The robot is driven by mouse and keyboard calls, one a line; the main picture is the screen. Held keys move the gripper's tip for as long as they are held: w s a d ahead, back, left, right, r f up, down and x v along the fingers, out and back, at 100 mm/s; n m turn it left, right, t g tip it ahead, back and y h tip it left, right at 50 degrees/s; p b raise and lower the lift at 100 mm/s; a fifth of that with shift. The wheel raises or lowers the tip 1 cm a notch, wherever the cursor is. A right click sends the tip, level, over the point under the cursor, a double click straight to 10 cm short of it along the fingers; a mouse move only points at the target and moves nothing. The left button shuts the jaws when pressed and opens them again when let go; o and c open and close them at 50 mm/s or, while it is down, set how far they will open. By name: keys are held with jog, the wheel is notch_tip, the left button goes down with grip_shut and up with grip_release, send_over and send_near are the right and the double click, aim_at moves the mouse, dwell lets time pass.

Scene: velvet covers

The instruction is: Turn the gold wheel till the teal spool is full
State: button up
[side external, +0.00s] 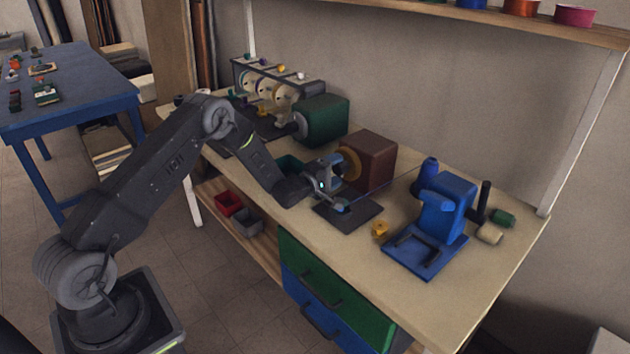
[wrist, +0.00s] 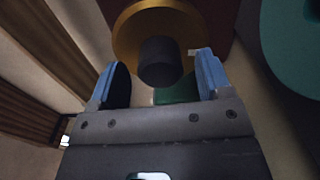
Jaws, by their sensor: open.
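The gold wheel (side external: 349,163) is mounted on the left face of a brown box (side external: 376,157) on the bench. In the wrist view the gold wheel (wrist: 128,38) is ahead of my gripper, with a dark round handle (wrist: 159,62) sticking out from it toward me. My gripper (side external: 337,184) is open in front of the wheel. In the wrist view its blue fingers (wrist: 160,72) stand on either side of the handle, with gaps visible. A large teal round thing (wrist: 298,45) at the wrist view's right edge may be the teal spool; how full it is cannot be told.
A blue machine (side external: 443,205) stands to the right, with a small yellow part (side external: 380,229) beside it. A green box (side external: 323,119) and a rack of spools (side external: 262,86) stand behind. A dark plate (side external: 362,212) lies near the gripper. The bench's front right is clear.

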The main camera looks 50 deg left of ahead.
jog(key=s, duration=1.2)
jog(key=shift+s, duration=0.25)
jog(key=shift+w+a+r+m, duration=0.1)
jog(key=shift+w+r+m, duration=0.1)
jog(key=shift+m, duration=0.2)
jog(key=a+r+m+g+h, duration=0.4)
jog(key=m, duration=0.7)
jog(key=x, duration=1.3)
jog(key=shift+w, duration=0.4)
jog(key=c, duration=0.9)
